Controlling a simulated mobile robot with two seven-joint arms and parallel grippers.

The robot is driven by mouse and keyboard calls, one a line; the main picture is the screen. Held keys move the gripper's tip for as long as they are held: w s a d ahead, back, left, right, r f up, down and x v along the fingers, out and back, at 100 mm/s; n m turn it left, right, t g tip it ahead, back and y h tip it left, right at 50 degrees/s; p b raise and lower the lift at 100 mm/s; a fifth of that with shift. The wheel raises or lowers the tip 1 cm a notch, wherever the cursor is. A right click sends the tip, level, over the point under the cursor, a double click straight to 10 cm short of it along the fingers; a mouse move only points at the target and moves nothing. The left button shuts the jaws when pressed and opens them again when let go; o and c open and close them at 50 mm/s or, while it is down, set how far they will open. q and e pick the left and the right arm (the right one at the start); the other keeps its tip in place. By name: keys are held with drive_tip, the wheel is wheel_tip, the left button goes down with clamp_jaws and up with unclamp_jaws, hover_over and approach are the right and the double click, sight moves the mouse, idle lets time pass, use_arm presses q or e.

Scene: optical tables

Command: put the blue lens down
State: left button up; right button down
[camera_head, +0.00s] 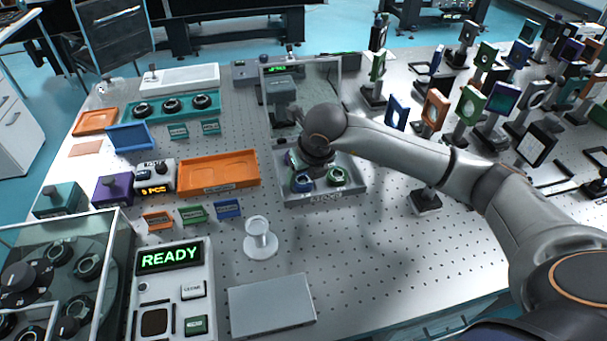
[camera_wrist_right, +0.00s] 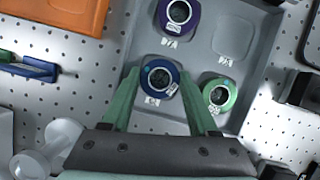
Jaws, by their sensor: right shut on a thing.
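The blue lens (camera_wrist_right: 160,78) is between the green fingertips of my right gripper (camera_wrist_right: 158,84), which is shut on it. In the head view the blue lens (camera_head: 303,184) shows low in the grey tray (camera_head: 325,197), just below my right gripper (camera_head: 317,172). I cannot tell whether it touches the tray floor. In the wrist view a purple lens (camera_wrist_right: 179,13) lies beyond it and a green lens (camera_wrist_right: 219,95) lies to its right, both in the tray. The tray's upper right place by a small label is empty. My left gripper is not in view.
An orange tray (camera_head: 218,171) lies left of the grey tray. A white pedestal (camera_head: 260,238) and a flat grey plate (camera_head: 271,304) stand nearer the front. A clear-walled device (camera_head: 300,85) stands behind. Several mounted optics fill the right side of the table.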

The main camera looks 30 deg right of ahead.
drive_tip(key=shift+f, duration=0.1)
drive_tip(key=shift+c, duration=2.2)
unclamp_jaws()
drive_tip(key=v, duration=1.2)
